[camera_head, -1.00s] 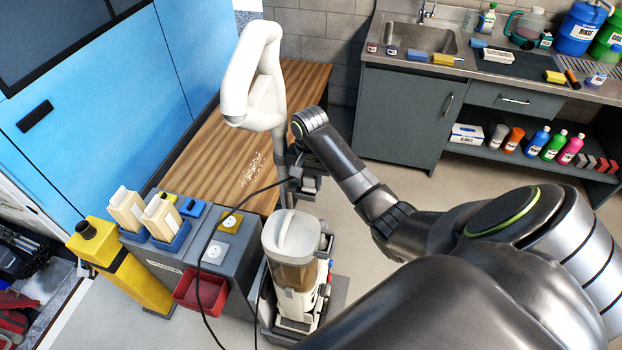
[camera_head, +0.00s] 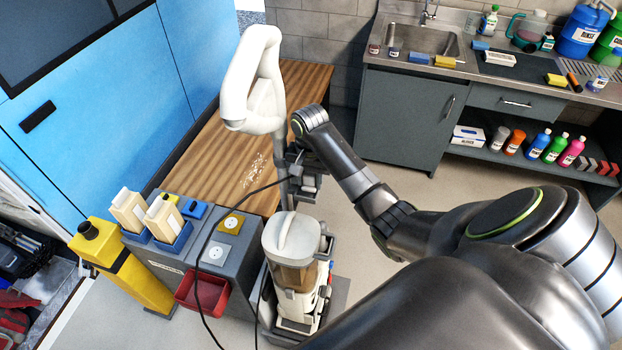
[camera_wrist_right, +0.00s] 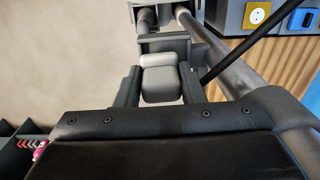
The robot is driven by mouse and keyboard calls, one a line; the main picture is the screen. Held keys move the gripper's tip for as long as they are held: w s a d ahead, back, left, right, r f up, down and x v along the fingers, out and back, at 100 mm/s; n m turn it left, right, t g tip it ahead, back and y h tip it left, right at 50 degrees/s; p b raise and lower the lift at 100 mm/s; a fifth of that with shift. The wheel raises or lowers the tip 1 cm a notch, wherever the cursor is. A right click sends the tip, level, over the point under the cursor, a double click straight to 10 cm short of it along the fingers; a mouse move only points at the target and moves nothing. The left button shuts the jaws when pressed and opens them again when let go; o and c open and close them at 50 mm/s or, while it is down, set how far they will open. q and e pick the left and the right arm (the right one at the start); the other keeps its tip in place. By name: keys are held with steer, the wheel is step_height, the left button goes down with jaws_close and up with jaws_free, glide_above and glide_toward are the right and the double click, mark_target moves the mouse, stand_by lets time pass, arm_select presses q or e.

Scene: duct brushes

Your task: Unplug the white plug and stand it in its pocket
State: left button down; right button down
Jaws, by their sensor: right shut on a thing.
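My right gripper (camera_wrist_right: 161,88) is shut on a pale grey-white block, the white plug (camera_wrist_right: 160,78), with a finger on each side in the right wrist view. The plug is just in front of a dark bracket (camera_wrist_right: 165,45) on the vacuum's tubes. I cannot tell whether it sits in a pocket there. In the head view the black cable (camera_head: 252,190) runs up to the right gripper (camera_head: 296,168) beside the vacuum's upright pole. The yellow socket plate (camera_head: 231,223) and the white socket plate (camera_head: 215,253) show bare faces. My left gripper is not in view.
The vacuum's white loop handle (camera_head: 236,85) rises left of my right arm, and its canister (camera_head: 290,245) stands below. A grey cabinet (camera_head: 170,275) with a red bin (camera_head: 203,293) is at the left. A wooden bench (camera_head: 215,150) lies behind; open floor is beyond my arm.

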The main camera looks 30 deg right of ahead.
steer(key=shift+f, duration=0.75)
steer(key=shift+s+f, duration=0.15)
steer(key=shift+s, duration=0.1)
steer(key=shift+f, duration=0.1)
steer(key=shift+w+r, duration=0.3)
steer(key=shift+r, duration=0.7)
steer(key=shift+r, duration=0.1)
steer(key=shift+f, duration=0.25)
